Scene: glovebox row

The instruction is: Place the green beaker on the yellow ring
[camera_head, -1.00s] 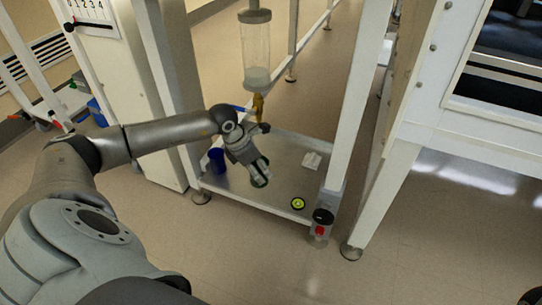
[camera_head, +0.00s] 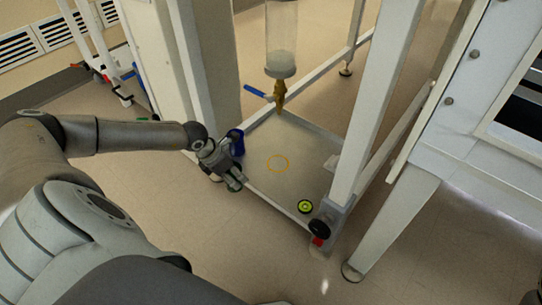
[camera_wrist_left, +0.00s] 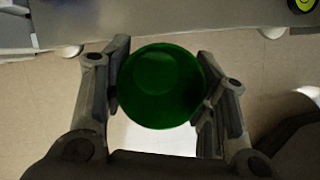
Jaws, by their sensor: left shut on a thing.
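The green beaker (camera_wrist_left: 161,86) is between the fingers of my left gripper (camera_wrist_left: 160,92), seen from above as a round green shape. In the head view my left gripper (camera_head: 236,184) points down, shut on the beaker, just outside the front left edge of the low shelf. The beaker is mostly hidden there. The yellow ring (camera_head: 268,165) is a thin outline on the grey shelf (camera_head: 300,143), right of the gripper, with nothing on it. My right gripper is not in view.
A blue cup (camera_head: 237,143) stands behind the gripper at the shelf's left edge. A yellow-green round item (camera_head: 305,206) sits at the front corner. A glass column (camera_head: 281,38) with a brass tap hangs over the shelf. White frame posts (camera_head: 366,100) stand around it.

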